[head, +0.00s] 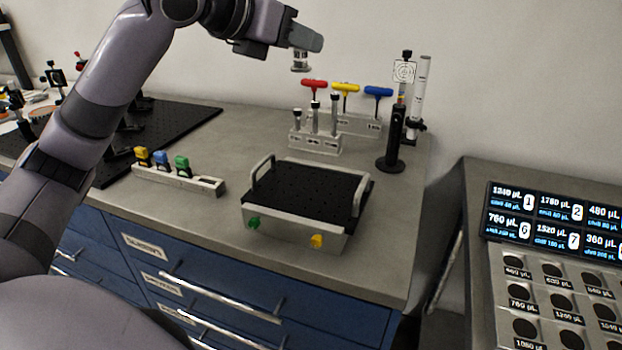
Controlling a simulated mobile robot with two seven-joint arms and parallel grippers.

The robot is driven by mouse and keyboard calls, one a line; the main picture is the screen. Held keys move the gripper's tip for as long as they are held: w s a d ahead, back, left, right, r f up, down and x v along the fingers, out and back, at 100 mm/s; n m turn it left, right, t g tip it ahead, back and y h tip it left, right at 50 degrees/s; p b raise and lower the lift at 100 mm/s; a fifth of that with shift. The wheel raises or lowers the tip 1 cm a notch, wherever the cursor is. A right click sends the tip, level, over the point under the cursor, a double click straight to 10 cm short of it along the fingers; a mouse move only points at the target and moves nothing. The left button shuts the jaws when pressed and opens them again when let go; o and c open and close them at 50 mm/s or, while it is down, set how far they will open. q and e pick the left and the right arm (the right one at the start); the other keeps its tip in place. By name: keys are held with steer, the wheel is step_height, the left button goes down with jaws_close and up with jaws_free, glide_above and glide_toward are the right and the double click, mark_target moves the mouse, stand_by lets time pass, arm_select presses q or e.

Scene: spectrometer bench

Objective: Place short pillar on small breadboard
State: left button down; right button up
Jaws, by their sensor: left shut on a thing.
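My left gripper (304,44) is shut on the short pillar (300,62), a small silvery cylinder that hangs below the fingers. It is held in the air above and behind the small breadboard. The small breadboard (302,185) is a black perforated plate in a grey frame with a handle on each side, and its top is bare. It stands on the grey bench, with a green and a yellow knob on its front. My right gripper does not show.
A rack with metal posts (315,142) stands behind the breadboard, with red, yellow and blue T-handled tools (345,88) behind it. A black post with a target card (392,150) stands at the right. A holder with coloured pieces (180,180) lies left. A large black breadboard (180,115) lies further left.

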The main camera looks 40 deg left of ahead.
arm_select(q)
step_height(320, 180, down, 15)
steer(key=b, duration=0.5)
steer(key=shift+f+b, duration=0.6)
steer(key=shift+f, duration=1.6)
steer(key=shift+a+f, duration=0.1)
steer(key=shift+f, duration=0.1)
steer(key=c, duration=0.9)
jaws_free()
steer(key=shift+s+r, duration=0.1)
steer(key=shift+r, duration=0.1)
